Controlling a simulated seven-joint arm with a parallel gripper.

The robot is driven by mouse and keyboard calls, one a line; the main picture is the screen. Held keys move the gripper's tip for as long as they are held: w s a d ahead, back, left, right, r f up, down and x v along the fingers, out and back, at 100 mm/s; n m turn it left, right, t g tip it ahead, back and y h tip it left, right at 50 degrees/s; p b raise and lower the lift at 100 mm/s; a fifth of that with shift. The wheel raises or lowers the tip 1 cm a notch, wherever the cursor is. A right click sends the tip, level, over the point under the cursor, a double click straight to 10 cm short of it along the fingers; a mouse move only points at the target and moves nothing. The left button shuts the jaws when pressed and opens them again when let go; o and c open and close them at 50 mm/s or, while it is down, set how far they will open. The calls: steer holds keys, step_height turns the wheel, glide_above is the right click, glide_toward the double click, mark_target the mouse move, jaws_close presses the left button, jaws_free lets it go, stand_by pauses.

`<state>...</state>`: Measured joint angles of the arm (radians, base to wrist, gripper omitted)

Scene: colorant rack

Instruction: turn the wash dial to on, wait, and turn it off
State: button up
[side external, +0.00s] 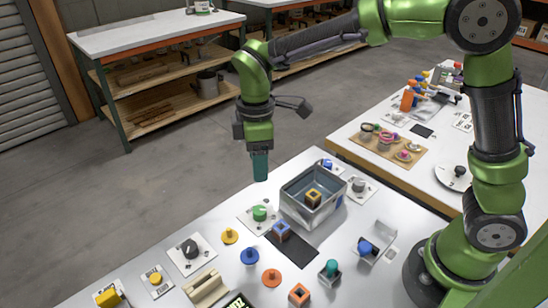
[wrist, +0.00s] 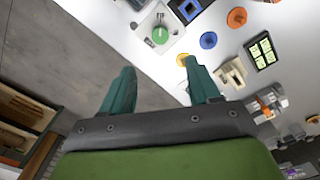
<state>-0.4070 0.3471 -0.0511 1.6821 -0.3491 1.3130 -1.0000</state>
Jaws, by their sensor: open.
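Several dials on white plates stand on the bench, and their labels are too small to read, so I cannot tell which is the wash dial. A green dial (side external: 260,213) sits on a plate left of the metal bin, and it also shows in the wrist view (wrist: 160,35). My gripper (side external: 260,174) hangs above and beyond the green dial, pointing down, apart from everything. In the wrist view its teal fingers (wrist: 158,67) are spread with nothing between them.
The open metal bin (side external: 322,213) holds a yellow-and-dark block and stands close right of the green dial. Yellow, blue and orange knobbed discs (side external: 250,255) lie nearer. A display (wrist: 262,50) shows green panels.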

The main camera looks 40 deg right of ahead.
mark_target(260, 210)
step_height(260, 210, down, 14)
steer(key=shift+f, duration=0.1)
stand_by(0.4)
steer(key=c, duration=1)
steer(key=shift+c, duration=0.2)
